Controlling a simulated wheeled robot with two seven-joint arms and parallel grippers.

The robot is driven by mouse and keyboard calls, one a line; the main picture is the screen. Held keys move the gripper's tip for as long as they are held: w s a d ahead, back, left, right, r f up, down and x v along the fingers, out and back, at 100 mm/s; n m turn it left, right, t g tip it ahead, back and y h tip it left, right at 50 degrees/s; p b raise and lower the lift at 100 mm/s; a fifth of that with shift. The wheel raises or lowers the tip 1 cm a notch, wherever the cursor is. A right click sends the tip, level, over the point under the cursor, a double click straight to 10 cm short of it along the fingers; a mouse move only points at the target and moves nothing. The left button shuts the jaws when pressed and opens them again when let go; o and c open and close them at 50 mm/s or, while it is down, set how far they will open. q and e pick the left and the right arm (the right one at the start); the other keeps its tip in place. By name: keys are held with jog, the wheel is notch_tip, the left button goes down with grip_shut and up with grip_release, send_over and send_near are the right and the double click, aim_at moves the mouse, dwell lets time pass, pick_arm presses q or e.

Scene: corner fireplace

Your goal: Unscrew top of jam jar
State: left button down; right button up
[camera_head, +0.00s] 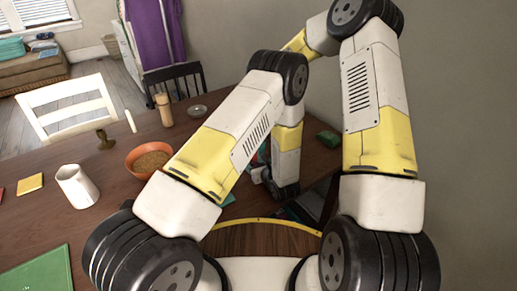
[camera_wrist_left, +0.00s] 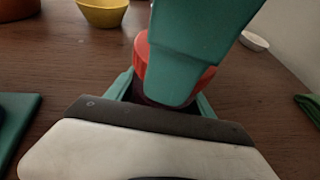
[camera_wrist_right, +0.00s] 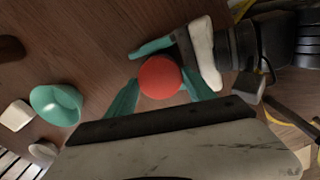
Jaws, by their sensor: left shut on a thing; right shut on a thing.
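The jam jar has a round red lid, seen from above in the right wrist view (camera_wrist_right: 160,77) and partly in the left wrist view (camera_wrist_left: 141,56). My left gripper (camera_wrist_left: 163,95) is shut on the jar, its teal fingers low around the dark body. My right gripper (camera_wrist_right: 160,90) is shut on the lid, with one teal finger on each side. A large teal finger of it hides much of the jar in the left wrist view. In the head view my arms hide the jar; only a bit of the right gripper (camera_head: 263,153) shows.
On the wooden table stand an orange bowl (camera_head: 152,160), a white mug (camera_head: 77,187), a wooden mill (camera_head: 164,110) and a candle holder (camera_head: 105,139). A teal bowl (camera_wrist_right: 55,104) and a yellow bowl (camera_wrist_left: 103,12) are apart from the jar. A wall is at right.

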jog(key=shift+r, duration=0.1)
jog(key=shift+r, duration=1)
jog(key=shift+r, duration=2)
pick_arm(q)
jog(key=shift+c, duration=1.4)
grip_release()
jog(key=shift+s, duration=0.1)
